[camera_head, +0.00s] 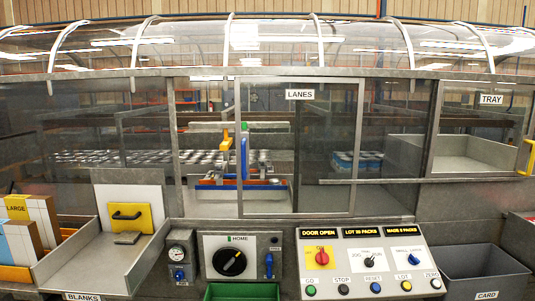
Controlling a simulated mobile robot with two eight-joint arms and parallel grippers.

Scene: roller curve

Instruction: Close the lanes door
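The lanes door (359,150) is a clear sliding panel in a thin grey frame, in the middle of the machine's front. A "LANES" label (300,94) is near its top. An upright blue handle (244,158) is on its left edge. The door stands partly open: a gap (207,135) shows between its left edge and the grey post (175,140) to the left. Machinery with yellow, blue and red parts (240,182) shows inside behind the opening. Neither of my grippers is in view.
A control panel (385,240) below the door has a lit "DOOR OPEN" display (319,233). A dial marked "HOME" (230,262) is left of it. A blanks tray (98,262) sticks out at left. A grey card bin (487,268) stands at lower right.

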